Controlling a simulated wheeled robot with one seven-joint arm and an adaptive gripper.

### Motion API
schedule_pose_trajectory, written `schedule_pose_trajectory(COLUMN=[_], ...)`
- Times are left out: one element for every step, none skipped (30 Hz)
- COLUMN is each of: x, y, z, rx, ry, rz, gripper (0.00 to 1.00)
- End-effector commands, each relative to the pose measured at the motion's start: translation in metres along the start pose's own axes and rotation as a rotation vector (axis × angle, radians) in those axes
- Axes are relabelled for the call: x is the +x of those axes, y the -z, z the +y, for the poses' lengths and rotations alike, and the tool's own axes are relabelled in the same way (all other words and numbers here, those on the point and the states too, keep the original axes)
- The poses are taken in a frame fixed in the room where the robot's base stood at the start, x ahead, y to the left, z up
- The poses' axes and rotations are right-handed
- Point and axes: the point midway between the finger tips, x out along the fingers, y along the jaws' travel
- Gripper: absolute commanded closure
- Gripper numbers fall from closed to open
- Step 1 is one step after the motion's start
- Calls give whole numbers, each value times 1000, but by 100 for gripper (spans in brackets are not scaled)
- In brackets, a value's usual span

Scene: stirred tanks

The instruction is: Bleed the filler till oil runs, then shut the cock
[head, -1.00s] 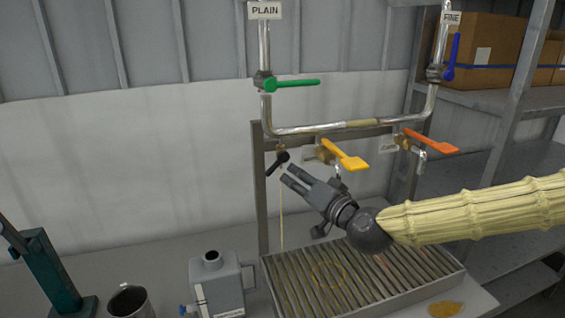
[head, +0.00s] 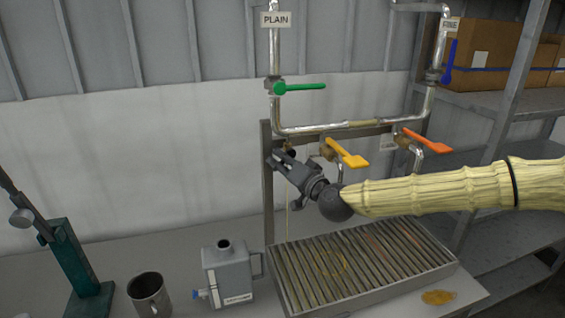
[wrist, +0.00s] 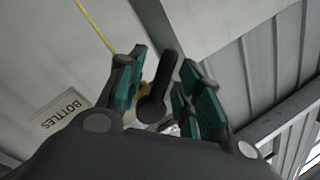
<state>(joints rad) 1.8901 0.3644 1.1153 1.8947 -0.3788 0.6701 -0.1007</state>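A cock with a black handle (wrist: 158,88) sits at the left end of the pipe rack. In the wrist view the handle lies between my fingers, with gaps on both sides. My gripper (head: 279,160) is open around it and hides most of the cock in the head view. A thin yellow oil stream (head: 287,218) runs down below the cock; it also shows in the wrist view (wrist: 93,25). A green lever (head: 302,87) sits level under the PLAIN sign. A blue lever (head: 450,62) hangs on the right pipe. Yellow (head: 347,154) and orange (head: 427,141) levers slant over two outlets.
A slatted drip tray (head: 362,265) lies below the outlets. A grey can (head: 227,274), a metal mug (head: 148,294) and a green stand (head: 80,270) are at left. An oil puddle (head: 438,297) lies right of the tray. Shelves with boxes (head: 490,55) stand at right.

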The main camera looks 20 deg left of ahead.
Motion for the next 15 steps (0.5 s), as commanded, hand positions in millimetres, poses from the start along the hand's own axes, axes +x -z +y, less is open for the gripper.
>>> schedule_pose_trajectory(x=[0,0,0,0,0,0,0,0,0,0,0,-1,-1,-1,-1], y=[0,0,0,0,-1,0,0,-1,-1,-1,-1,-1,-1,-2,-2], z=[0,0,0,0,0,0,0,0,0,0,0,0,0,0,0], rx=[0,0,0,0,0,0,0,0,0,0,0,1,1,3,5], ry=[0,0,0,0,0,0,0,0,0,0,0,0,1,1,1], rz=[0,0,0,0,-1,-1,-1,-1,-1,-1,-1,-2,-2,-1,-1], gripper=[67,72,79,85,90,98,100,100,100,100,100,100,100,100,100])
